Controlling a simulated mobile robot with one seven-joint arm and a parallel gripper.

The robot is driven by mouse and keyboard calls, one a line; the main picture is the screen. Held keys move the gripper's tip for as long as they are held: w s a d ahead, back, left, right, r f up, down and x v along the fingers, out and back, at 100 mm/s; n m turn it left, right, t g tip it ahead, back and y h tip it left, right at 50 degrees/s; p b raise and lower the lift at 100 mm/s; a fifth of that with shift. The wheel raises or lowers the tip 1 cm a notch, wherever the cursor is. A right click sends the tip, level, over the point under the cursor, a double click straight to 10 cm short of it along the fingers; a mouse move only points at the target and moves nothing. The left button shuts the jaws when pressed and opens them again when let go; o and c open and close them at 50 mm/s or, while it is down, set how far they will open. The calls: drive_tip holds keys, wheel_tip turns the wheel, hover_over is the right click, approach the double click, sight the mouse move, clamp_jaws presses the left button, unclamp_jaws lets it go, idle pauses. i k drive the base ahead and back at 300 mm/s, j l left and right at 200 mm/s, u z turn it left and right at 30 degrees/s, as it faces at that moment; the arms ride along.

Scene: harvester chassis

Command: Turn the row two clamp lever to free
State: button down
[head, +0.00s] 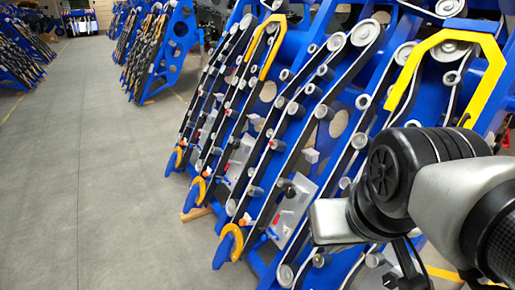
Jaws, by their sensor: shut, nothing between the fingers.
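Blue row units with belts and rollers stand side by side at the centre and right. A small red lever-like part (272,233) sits low on the nearer unit, beside a grey plate (292,200). Another grey plate (239,158) lies on the unit farther left, with small red and white parts near it. I cannot tell which part is the row two clamp lever or how it is turned. My arm (400,175) crosses the right side, its silver link in front of the nearest units. My gripper's fingers do not show; dark parts under the arm are unclear.
Yellow-orange curved tips (230,242) mark the lower ends of the units. Yellow guards (484,80) arch over the upper ends. Grey floor (95,170) is open on the left. More blue frames (165,50) stand farther back.

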sight(281, 212)
drive_tip(key=j+z, duration=0.25)
drive_tip(key=j, duration=0.5)
drive_tip(key=j+z, duration=0.3)
drive_tip(key=j, duration=0.5)
drive_tip(key=j+z, duration=0.1)
drive_tip(key=j, duration=0.45)
drive_tip(key=j+z, duration=0.15)
drive_tip(key=j, duration=0.35)
drive_tip(key=i+j+z, duration=0.1)
drive_tip(key=j, duration=0.25)
drive_tip(key=i+j+z, duration=0.1)
drive_tip(key=j, duration=0.3)
drive_tip(key=i+j+z, duration=0.1)
drive_tip(key=j, duration=0.25)
drive_tip(key=i+j+z, duration=0.35)
drive_tip(key=i+j, duration=0.6)
